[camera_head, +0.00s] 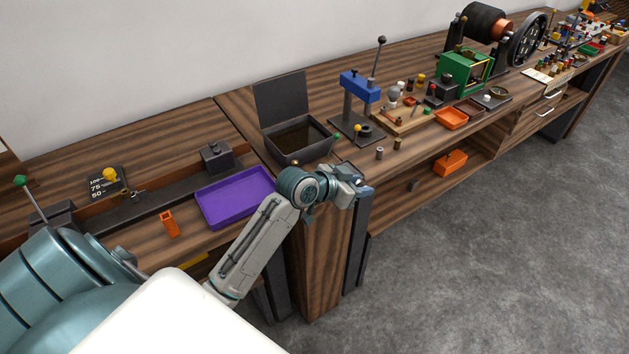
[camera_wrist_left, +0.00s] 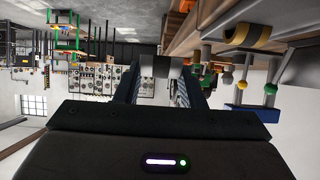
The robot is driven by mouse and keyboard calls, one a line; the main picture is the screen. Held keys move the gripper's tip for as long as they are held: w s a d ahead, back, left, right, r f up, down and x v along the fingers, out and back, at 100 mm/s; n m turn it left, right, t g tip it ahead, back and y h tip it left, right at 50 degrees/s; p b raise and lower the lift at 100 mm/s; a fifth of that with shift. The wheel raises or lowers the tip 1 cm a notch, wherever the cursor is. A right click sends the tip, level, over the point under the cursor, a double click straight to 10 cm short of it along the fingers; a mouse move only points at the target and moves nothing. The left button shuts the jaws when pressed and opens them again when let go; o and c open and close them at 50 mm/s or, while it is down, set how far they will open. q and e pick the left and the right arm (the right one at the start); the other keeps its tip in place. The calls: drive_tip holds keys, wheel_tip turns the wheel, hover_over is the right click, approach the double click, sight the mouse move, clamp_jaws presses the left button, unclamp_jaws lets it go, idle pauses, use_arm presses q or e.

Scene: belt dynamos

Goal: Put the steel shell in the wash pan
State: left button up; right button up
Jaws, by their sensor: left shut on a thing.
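My left gripper (camera_head: 358,184) is beyond the front edge of the bench, in front of the dark pan. In the left wrist view its two fingers (camera_wrist_left: 158,88) are shut on a short grey piece, which I take as the steel shell (camera_wrist_left: 160,66). In the head view I cannot make the held piece out clearly from the fingers. The wash pan seems to be the dark grey open pan (camera_head: 310,157) with a raised lid (camera_head: 281,102). It stands on the bench to the left of and behind the gripper. My right gripper is not in view.
A purple tray (camera_head: 208,218) lies left of the pan. A blue-topped press (camera_head: 358,86) stands right of it, with two small cylinders, one grey (camera_head: 379,153) and one brownish (camera_head: 398,144), near the front edge. An orange bin (camera_head: 450,163) is on the lower shelf.

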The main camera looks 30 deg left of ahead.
use_arm(q)
drive_tip(key=a+p, duration=0.1)
drive_tip(key=a, duration=0.2)
drive_tip(key=s+a+p, duration=0.1)
drive_tip(key=a, duration=0.2)
drive_tip(key=a+p, duration=0.1)
drive_tip(key=a, duration=0.3)
drive_tip(key=shift+s+f, duration=0.4)
drive_tip(key=shift+s+a+f+p, duration=0.1)
drive_tip(key=shift+a+p, duration=0.15)
drive_tip(key=shift+a, duration=0.25)
drive_tip(key=shift+s+a+f+p, duration=0.1)
drive_tip(key=shift+a+p, duration=0.1)
drive_tip(key=shift+a, duration=0.3)
wheel_tip(320, 180, down, 2)
drive_tip(key=shift+d+f+p, duration=0.1)
drive_tip(key=shift+f+p, duration=0.05)
drive_tip(key=shift+p, duration=0.35)
drive_tip(key=shift+f, duration=0.25)
drive_tip(key=shift+w, duration=0.1)
drive_tip(key=shift+f, duration=0.1)
drive_tip(key=shift+f+b, duration=0.2)
drive_tip(key=shift+b, duration=0.1)
drive_tip(key=o, duration=1)
drive_tip(key=shift+o, duration=0.2)
drive_tip(key=shift+r, duration=0.1)
